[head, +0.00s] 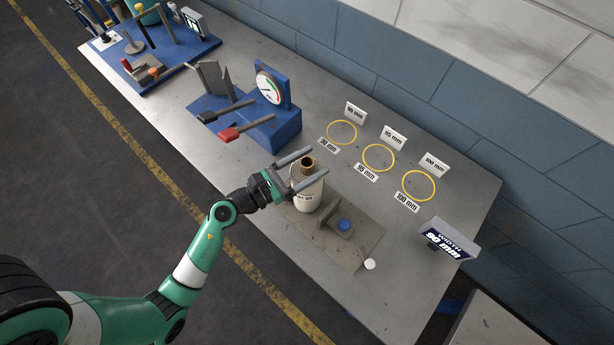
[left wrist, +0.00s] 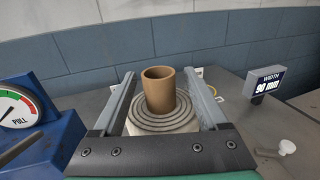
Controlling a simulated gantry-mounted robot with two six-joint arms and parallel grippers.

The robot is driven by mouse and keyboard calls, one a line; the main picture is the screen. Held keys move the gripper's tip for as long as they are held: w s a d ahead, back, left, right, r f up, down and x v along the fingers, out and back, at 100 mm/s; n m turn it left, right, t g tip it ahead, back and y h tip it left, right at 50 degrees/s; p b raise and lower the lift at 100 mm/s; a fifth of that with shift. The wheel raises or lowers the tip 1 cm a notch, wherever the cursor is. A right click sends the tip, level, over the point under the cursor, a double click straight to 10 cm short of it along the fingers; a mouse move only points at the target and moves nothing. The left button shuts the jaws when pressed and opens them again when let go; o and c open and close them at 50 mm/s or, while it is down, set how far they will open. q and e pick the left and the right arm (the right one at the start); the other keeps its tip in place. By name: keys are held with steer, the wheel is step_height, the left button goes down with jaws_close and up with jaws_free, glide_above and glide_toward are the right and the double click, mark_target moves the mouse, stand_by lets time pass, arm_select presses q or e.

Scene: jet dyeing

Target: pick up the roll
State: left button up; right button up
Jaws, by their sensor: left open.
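The roll (head: 307,196) is a pale wound cylinder with a brown core tube. It stands upright on the grey table, at the left end of a flat plate. In the left wrist view, its brown core (left wrist: 159,90) rises from the ringed top between the two fingers. My left gripper (head: 302,168) is open, with one finger on each side of the roll near its top. The wrist view shows gaps beside the core; whether a finger touches the roll's outer side I cannot tell. My right gripper is out of view.
A blue gauge stand (head: 276,120) with red and black handles is left of the roll. A bracket with a blue knob (head: 344,225) stands close on the right. Yellow rings (head: 378,157) with size labels lie behind. A "90 mm" sign (head: 447,240) stands at the right.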

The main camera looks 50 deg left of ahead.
arm_select(q)
steer(key=shift+w+d, duration=0.15)
steer(key=shift+w, duration=1.05)
jaws_close()
stand_by(0.4)
